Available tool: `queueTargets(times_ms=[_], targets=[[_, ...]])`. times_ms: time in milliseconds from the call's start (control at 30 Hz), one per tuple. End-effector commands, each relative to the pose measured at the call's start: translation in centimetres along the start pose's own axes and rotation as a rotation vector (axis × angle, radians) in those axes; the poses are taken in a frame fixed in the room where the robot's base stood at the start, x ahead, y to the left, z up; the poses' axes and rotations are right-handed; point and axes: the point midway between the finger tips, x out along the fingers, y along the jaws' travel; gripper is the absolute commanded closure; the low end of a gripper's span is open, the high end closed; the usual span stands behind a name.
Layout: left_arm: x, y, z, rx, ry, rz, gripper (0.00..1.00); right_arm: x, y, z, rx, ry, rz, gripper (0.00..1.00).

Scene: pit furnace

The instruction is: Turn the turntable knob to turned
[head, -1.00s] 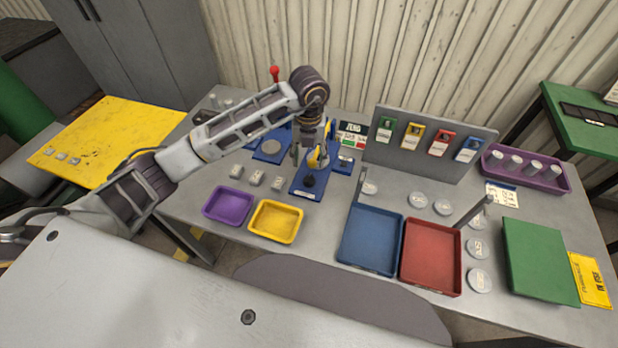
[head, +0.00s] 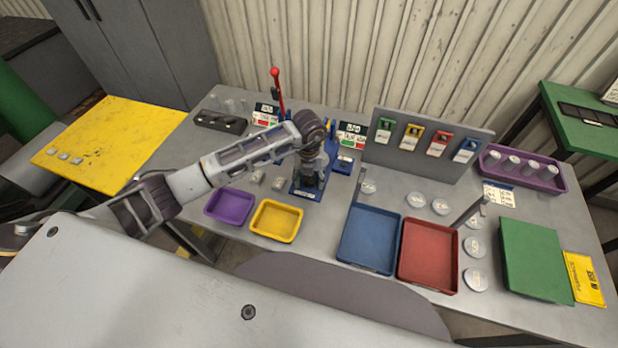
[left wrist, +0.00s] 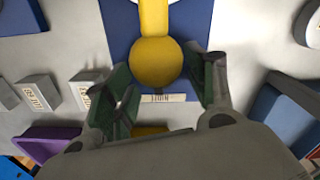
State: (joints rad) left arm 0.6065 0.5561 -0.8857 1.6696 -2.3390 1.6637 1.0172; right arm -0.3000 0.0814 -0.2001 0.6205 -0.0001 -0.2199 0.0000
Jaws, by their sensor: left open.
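In the left wrist view, a round yellow knob (left wrist: 155,64) with a yellow bar behind it stands over a blue plate (left wrist: 118,25). The plate carries a white label. My left gripper (left wrist: 168,72) is open, with one finger on each side of the knob in the picture. I cannot tell whether either finger touches it. In the head view, my left gripper (head: 309,180) points down over the blue plate (head: 302,194) and hides the knob. My right gripper is not in view.
A purple tray (head: 212,217) and a yellow tray (head: 258,232) lie in front of the plate. Small grey blocks (left wrist: 37,92) are close by on the left. A red-handled lever (head: 277,82) stands behind my arm. Blue (head: 345,262) and red (head: 405,280) trays lie to the right.

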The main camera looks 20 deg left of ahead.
Motion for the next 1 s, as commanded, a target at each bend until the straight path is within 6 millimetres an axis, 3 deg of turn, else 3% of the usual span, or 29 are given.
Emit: queueTargets(times_ms=[300,667,1000], targets=[[0.15,0.01,-0.01,0.0,0.0,0.001,0.45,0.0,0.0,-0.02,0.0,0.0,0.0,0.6],[0.13,0.02,-0.01,0.0,0.0,0.001,0.9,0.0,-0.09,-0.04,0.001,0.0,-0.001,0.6],[0.22,0.11,0.03,0.045,-0.001,0.002,0.9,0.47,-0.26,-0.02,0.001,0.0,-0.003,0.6]])
